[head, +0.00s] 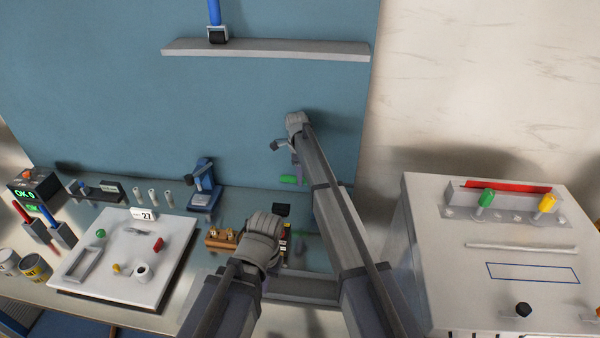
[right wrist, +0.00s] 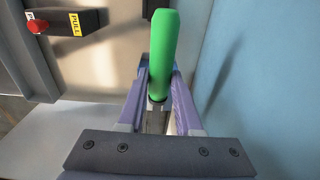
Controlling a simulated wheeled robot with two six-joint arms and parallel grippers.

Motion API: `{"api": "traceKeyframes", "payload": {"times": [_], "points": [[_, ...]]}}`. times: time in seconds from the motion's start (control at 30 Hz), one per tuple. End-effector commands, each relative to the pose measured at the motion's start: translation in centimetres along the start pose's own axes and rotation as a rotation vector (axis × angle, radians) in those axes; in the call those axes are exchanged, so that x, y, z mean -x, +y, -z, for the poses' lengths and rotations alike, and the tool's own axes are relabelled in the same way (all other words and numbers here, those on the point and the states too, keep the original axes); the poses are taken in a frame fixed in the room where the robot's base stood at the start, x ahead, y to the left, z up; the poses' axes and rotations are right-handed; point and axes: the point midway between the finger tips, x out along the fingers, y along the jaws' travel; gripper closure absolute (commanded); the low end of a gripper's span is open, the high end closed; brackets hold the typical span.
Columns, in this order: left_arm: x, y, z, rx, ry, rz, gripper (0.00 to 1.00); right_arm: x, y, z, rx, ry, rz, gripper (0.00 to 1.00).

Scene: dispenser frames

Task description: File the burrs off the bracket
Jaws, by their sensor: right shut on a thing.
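My right gripper (right wrist: 157,118) is shut on a green-handled tool (right wrist: 164,50), which looks like a file. In the right wrist view its rounded green handle stands up between the two fingers, with a strip of metal below it. In the head view the green handle (head: 288,180) shows small below my right wrist, in front of the blue back panel. My left gripper (head: 266,238) is over the bench's front middle; its fingers are hidden behind its own wrist. I cannot make out the bracket for certain. A blue device like a small vise or press (head: 204,183) stands on the bench.
A wooden block (head: 220,238) sits just left of my left wrist. A white board (head: 125,262) with small parts lies at the left. A grey cabinet (head: 500,250) at the right carries a rack with green- and yellow-handled pieces. A shelf (head: 265,49) juts from the back panel.

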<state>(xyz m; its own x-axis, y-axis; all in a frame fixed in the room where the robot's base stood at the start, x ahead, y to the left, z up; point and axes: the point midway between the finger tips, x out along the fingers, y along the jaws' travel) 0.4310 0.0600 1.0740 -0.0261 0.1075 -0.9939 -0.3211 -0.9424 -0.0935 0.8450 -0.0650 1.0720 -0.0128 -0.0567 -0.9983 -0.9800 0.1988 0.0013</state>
Motion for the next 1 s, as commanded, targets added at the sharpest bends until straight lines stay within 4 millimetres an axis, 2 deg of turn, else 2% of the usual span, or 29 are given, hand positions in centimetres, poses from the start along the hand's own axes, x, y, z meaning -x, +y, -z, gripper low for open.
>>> {"api": "traceKeyframes", "payload": {"times": [0.53,0.77,1.0], "points": [[0.1,0.0,0.0,0.0,0.0,0.0,1.0,0.1,0.0,0.1,0.001,0.039,0.001,1.0],[-1.8,0.2,0.1,-0.003,0.0,0.001,1.0,-1.8,0.0,0.1,0.0,0.041,0.002,1.0],[-4.5,0.4,0.3,-0.007,0.0,0.001,1.0,-4.5,0.0,-0.1,0.0,0.04,0.002,1.0]]}}
